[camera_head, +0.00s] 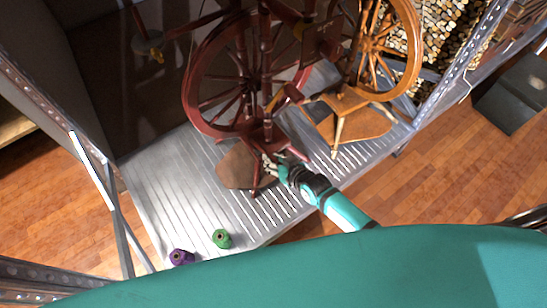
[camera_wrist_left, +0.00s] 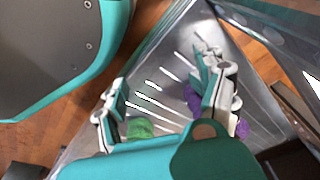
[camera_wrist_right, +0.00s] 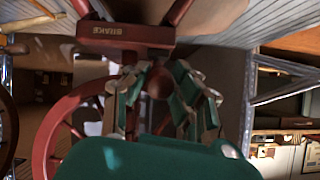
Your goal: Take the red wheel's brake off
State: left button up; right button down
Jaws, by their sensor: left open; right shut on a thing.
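The red spinning wheel (camera_head: 222,75) stands on the slatted metal shelf in the head view, with a brown board at its foot. My right gripper (camera_head: 278,168) reaches its lower frame. In the right wrist view, a red crosspiece marked BRAKE (camera_wrist_right: 120,33) lies at the top. Just below it, my right gripper (camera_wrist_right: 157,78) is shut on a round dark-red knob (camera_wrist_right: 158,84). My left gripper (camera_wrist_left: 160,82) is open and empty in the left wrist view and does not show in the head view.
An orange-brown wheel (camera_head: 408,45) stands close behind, to the right. Green yarn (camera_head: 222,238) and purple yarn (camera_head: 181,257) sit on the shelf's (camera_head: 165,205) near left. Metal posts (camera_head: 108,190) frame the shelf. Its left part is mostly clear.

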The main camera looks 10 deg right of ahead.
pick_arm(q)
jog(key=shift+s+a+f+p, duration=0.15)
jog(key=shift+s+f+p, duration=0.15)
jog(key=shift+s+f, duration=0.75)
pick_arm(e)
jog(key=shift+w+r, duration=0.1)
jog(key=shift+r, duration=0.05)
jog(key=c, duration=1.1)
grip_release()
jog(key=shift+s+d+r, duration=0.15)
jog(key=shift+s, duration=0.25)
jog(key=v, duration=1.1)
jog(key=shift+r, duration=0.25)
